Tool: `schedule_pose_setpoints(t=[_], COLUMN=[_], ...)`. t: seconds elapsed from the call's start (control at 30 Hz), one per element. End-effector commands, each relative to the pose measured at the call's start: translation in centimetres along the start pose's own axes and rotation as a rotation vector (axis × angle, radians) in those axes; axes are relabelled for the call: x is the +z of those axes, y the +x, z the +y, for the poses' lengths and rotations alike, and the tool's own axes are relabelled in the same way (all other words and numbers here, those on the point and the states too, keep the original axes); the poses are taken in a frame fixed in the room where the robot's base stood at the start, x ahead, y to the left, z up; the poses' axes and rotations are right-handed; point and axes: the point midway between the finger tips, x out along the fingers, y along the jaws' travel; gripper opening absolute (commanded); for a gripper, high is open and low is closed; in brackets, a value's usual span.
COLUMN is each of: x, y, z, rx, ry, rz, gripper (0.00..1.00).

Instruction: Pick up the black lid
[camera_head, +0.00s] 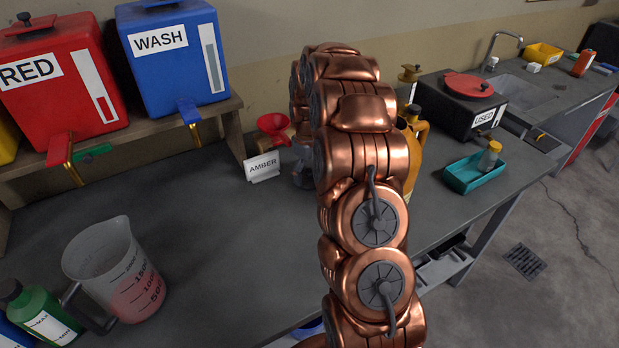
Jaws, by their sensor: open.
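I cannot single out one loose black lid with certainty. My copper arm rises through the middle and bends away at the top. My gripper does not show clearly; the arm hides that area. A small dark shape beside the arm, behind the AMBER sign (262,168), is unclear.
A clear measuring jug (115,265) with pink liquid stands at left. A red funnel (273,125), a yellow jug (416,150), a teal tray (462,178) and a black USED box (455,108) with a red lid line the bench. The bench's left middle is bare.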

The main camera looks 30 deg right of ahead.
Motion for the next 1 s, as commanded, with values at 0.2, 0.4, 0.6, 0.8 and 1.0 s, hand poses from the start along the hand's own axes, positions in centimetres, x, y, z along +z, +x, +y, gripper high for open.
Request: schedule_pose_setpoints(t=[0.2,0.4,0.6,0.8,1.0], x=[-0.02,-0.01,0.03,0.09,0.12], y=[-0.02,0.00,0.07,0.19,0.30], z=[0.00,0.00,0.02,0.02,-0.07], rx=[0.000,0.000,0.000,-0.001,-0.003], ry=[0.000,0.000,0.000,0.000,0.000], rz=[0.000,0.000,-0.001,-0.002,-0.004], gripper=[0.59,0.39,0.18,0.02,0.02])
